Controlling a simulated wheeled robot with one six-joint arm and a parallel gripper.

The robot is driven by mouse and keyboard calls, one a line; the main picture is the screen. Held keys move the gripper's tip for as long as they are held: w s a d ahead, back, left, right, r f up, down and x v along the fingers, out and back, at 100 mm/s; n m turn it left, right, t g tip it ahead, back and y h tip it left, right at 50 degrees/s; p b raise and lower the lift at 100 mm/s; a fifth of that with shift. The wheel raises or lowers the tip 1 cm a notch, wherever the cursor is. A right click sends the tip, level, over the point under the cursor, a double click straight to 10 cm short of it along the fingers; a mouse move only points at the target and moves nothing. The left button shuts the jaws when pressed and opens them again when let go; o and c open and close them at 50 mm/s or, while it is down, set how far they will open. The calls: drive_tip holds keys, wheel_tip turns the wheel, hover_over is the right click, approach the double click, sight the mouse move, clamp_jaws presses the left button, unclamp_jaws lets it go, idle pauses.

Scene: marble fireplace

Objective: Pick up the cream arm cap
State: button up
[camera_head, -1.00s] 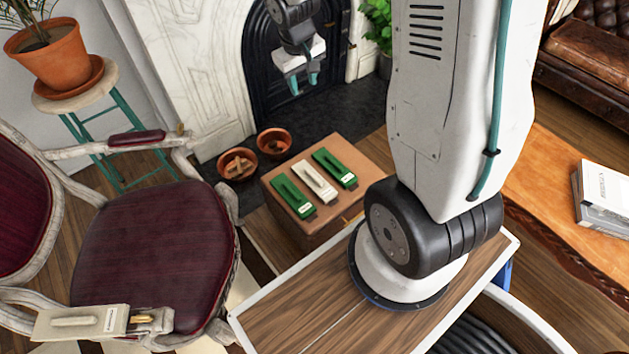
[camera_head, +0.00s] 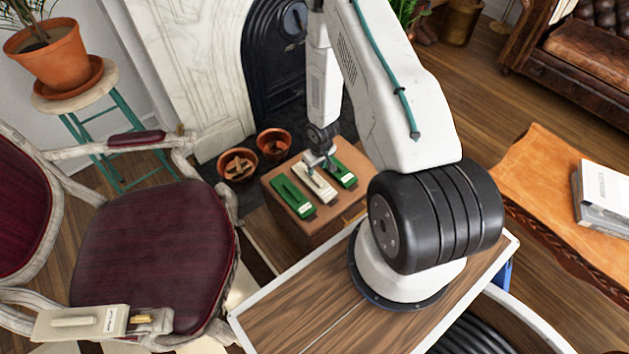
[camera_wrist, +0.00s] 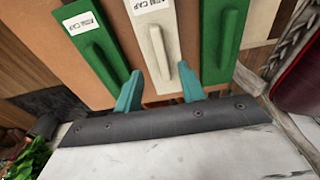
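A cream arm cap (camera_head: 312,184) with a raised ridge lies on a brown box between two green caps. It shows in the wrist view (camera_wrist: 157,45) with its label at the top. My gripper (camera_wrist: 160,84) is open. Its teal fingers are spread on either side of the near end of the cream cap's ridge, with gaps visible; their exact height above the cap is unclear. In the head view my gripper (camera_head: 319,162) hides the far part of the cream cap. Another cream cap (camera_head: 80,322) lies on the chair's near arm.
The green caps, left (camera_head: 293,195) and right (camera_head: 341,172), flank the cream one closely on the box (camera_head: 345,208). Two terracotta bowls (camera_head: 237,165) stand behind. The red armchair (camera_head: 150,240) is at left, a wooden table (camera_head: 550,190) at right.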

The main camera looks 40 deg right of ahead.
sight(315, 178)
drive_tip(key=f, duration=0.6)
drive_tip(key=shift+w+a+f, duration=0.1)
drive_tip(key=shift+w+f, duration=0.1)
drive_tip(key=shift+f, duration=0.05)
clamp_jaws()
